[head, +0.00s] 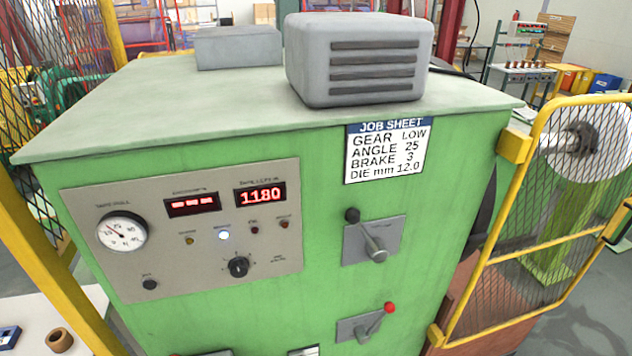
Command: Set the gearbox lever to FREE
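Two levers sit on the front of the green cabinet (215,235). The upper lever (374,246) is a grey handle with a black knob on a grey plate; its knob points up and to the left. The lower lever (376,325) has a red knob and points up and to the right on its own grey plate. The plate markings are too small to read, so I cannot tell which lever is the gearbox one or where FREE lies. Neither of my grippers is in view.
A job sheet (388,150) reads GEAR LOW. A control panel (190,228) holds a dial gauge, red displays, lamps and a knob. A yellow mesh guard (545,140) stands at the right, and a yellow post (50,250) with mesh at the left. A grey vented box (358,60) tops the cabinet.

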